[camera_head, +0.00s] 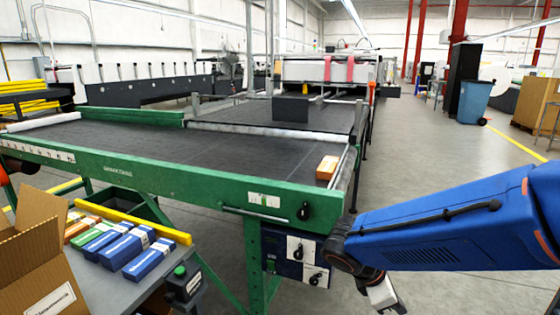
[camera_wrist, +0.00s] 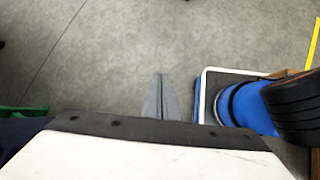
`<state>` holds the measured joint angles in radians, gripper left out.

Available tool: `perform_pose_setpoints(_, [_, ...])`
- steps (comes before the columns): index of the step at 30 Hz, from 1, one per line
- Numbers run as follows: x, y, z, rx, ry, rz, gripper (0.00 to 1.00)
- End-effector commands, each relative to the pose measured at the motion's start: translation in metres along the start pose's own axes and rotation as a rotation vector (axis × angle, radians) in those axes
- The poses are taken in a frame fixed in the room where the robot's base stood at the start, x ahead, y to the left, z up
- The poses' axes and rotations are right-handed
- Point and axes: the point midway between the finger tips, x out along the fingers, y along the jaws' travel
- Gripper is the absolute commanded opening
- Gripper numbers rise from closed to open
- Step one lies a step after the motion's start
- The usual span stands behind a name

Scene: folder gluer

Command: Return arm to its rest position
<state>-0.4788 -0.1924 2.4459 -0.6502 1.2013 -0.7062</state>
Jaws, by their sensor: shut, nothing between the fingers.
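My blue arm reaches in from the right in the head view, bent at a dark joint beside the green conveyor's near right corner. My gripper hangs low there, partly cut off by the bottom edge. In the wrist view my gripper (camera_wrist: 160,88) points down over bare grey floor, its two grey fingers together with nothing between them. It touches nothing that I can see.
The green-framed conveyor (camera_head: 160,179) has an orange box (camera_head: 327,167) at its right end. A side table (camera_head: 115,285) holds several small boxes and an open cardboard carton (camera_head: 40,262). A blue bin (camera_head: 476,102) stands at back right. Floor between is clear.

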Motion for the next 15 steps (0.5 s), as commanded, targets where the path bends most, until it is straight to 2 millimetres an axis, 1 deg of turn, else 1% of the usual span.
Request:
perform_pose_setpoints(1, [-0.001, -0.007, 0.008, 0.088, 0.04, -0.011, 0.0])
perform_pose_setpoints(6, [-0.004, -0.032, 0.023, 0.386, 0.173, -0.058, 0.0])
perform_pose_setpoints(15, [-0.02, -0.068, 0.04, 0.912, 0.402, -0.143, 0.0])
